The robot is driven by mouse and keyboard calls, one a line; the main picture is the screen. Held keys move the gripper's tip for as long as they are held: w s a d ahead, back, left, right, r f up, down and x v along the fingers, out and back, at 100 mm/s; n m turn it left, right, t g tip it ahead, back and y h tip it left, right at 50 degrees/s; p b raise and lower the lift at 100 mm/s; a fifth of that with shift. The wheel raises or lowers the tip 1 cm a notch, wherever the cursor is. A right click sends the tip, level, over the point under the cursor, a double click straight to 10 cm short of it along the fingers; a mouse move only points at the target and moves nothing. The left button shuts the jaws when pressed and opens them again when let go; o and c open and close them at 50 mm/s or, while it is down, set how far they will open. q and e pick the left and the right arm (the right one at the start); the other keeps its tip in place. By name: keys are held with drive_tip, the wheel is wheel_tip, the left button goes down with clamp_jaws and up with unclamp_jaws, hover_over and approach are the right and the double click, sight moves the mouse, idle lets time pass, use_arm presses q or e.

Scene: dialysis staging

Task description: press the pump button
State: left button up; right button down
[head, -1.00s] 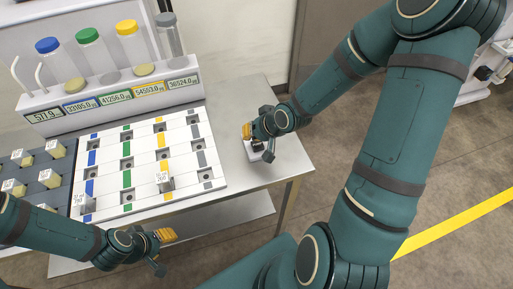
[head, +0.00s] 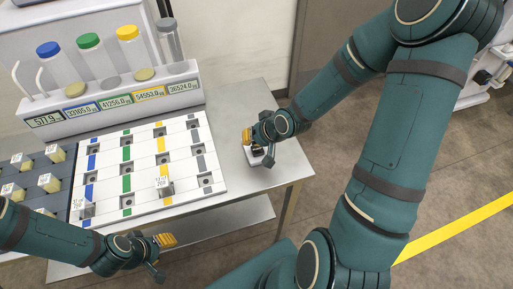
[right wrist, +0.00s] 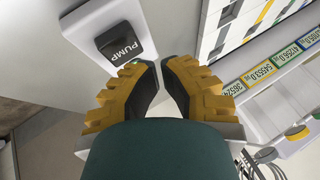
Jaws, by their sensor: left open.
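The pump button (right wrist: 120,44) is a black key marked PUMP on a white housing (right wrist: 80,20), in the upper left of the right wrist view. In the head view the white housing (head: 258,160) sits near the table's right end, partly hidden by my right gripper (head: 256,149). In the right wrist view my right gripper (right wrist: 158,66) has its yellow-padded fingers drawn together, tips nearly meeting, holding nothing. Its tips show just right of the button; contact cannot be told. My left gripper (head: 163,256) is open and empty in front of the table's near edge.
A white board (head: 141,185) with coloured stripes and small blocks lies left of the pump housing. Behind it stands a rack (head: 110,102) with capped bottles and number displays. A dark tray (head: 60,203) with pale blocks is at far left. Bare table (head: 235,105) lies behind the housing.

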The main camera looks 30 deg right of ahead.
sight(253, 148)
drive_tip(key=shift+f, duration=0.15)
idle(0.3)
drive_tip(key=shift+f+b, duration=0.3)
drive_tip(key=shift+f+b, duration=0.35)
drive_tip(key=shift+f, duration=0.1)
idle(0.6)
drive_tip(key=shift+r, duration=0.1)
drive_tip(key=shift+r+p, duration=0.85)
drive_tip(key=shift+p, duration=0.1)
wheel_tip(253, 148, up, 6)
drive_tip(key=p, duration=0.5)
drive_tip(key=shift+p, duration=0.35)
